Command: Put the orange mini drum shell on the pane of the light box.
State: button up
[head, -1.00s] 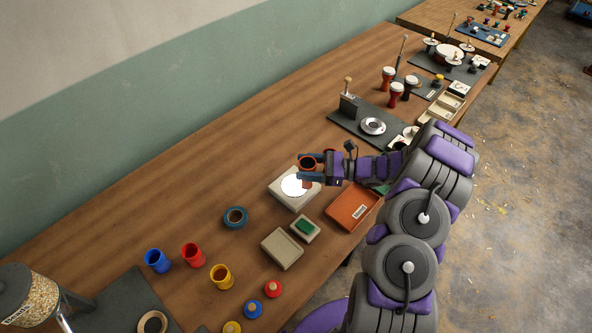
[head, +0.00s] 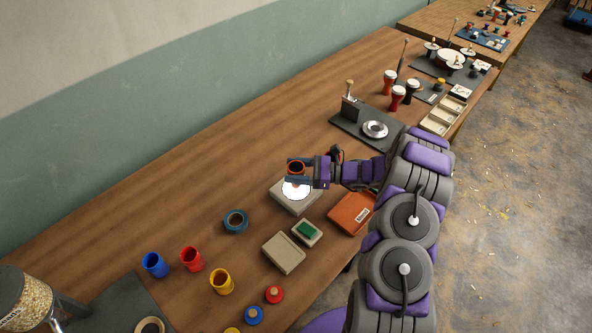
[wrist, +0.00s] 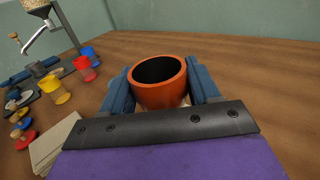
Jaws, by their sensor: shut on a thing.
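My gripper (head: 299,170) is shut on the orange mini drum shell (head: 291,168), with its blue fingers on either side. In the wrist view the orange shell (wrist: 160,88) is upright, its dark open mouth facing up, between the two fingers (wrist: 160,90). The light box (head: 286,201) is a pale box with a bright white round pane (head: 296,190) on top. The shell shows over the far edge of the pane in the head view. Its underside is hidden, so I cannot tell whether it touches the pane.
An orange tray (head: 350,213) lies right of the light box. Blue (head: 154,265), red (head: 191,258) and yellow (head: 221,281) shells stand at lower left. Bare table lies behind the light box.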

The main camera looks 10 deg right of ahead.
jog(key=o, duration=1.1)
jog(key=shift+c, duration=0.2)
jog(key=shift+d+r, duration=0.1)
jog(key=shift+d, duration=0.1)
jog(key=shift+s+d, duration=0.1)
jog(key=shift+d, duration=0.25)
jog(key=p+v, duration=0.3)
jog(key=v, duration=0.8)
jog(key=s+a+r+n+g+h, duration=0.6)
jog(key=s+a+r+n+g, duration=0.5)
jog(key=s+a+r, duration=0.55)
jog(key=s+d+r+n+t+h, duration=0.2)
jog(key=s+n+h, duration=0.3)
jog(key=s, duration=0.5)
jog(key=s+d+r+n+t+h, duration=0.2)
jog(key=s+n+h, duration=0.3)
jog(key=s, duration=0.6)
jog(key=shift+d+r+n+h, duration=0.3)
jog(key=shift+d+r+h, duration=0.15)
jog(key=shift+d+h, duration=0.15)
